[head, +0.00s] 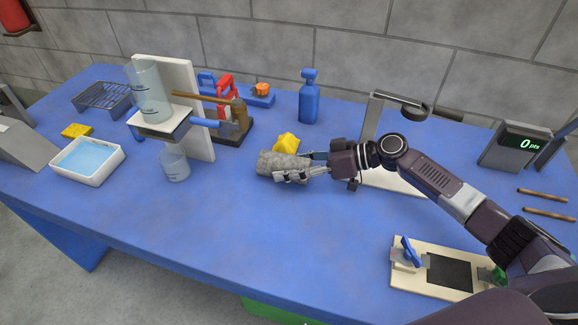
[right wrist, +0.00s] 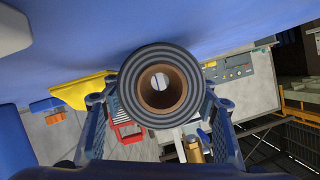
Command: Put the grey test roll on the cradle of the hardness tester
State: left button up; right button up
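The grey test roll (head: 281,163) is a thick, mottled grey cylinder lying sideways left of the tester. My right gripper (head: 298,167) has its fingers along both sides of it and appears shut on it. In the right wrist view the roll (right wrist: 124,83) shows end-on, with grey rings around a hollow brown core, between the finger pads. I cannot tell whether it touches the table. The hardness tester (head: 373,119) is a grey frame with a dark round head over a pale base. My right arm covers part of that base, and I cannot make out the cradle. My left gripper is out of view.
A yellow lump (head: 287,142) sits just behind the roll. A blue bottle (head: 309,101) stands at the back, and a display (head: 514,147) reading 0 pts stands right. A beige board (head: 433,291) lies front right. The blue table (head: 240,230) is clear in front.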

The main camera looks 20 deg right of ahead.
aim_at(289, 159)
grip_shut()
notch_tip(289, 159, up, 10)
jog(key=shift+r+b, duration=0.1)
jog(key=shift+b, duration=0.65)
jog(key=s+d+m+t+h, duration=0.1)
jog(key=s+d+t, duration=0.1)
jog(key=s, duration=1.5)
jog(key=shift+s+d+f+m, duration=0.2)
jog(key=shift+s+d+m, duration=0.1)
jog(key=shift+m, duration=0.1)
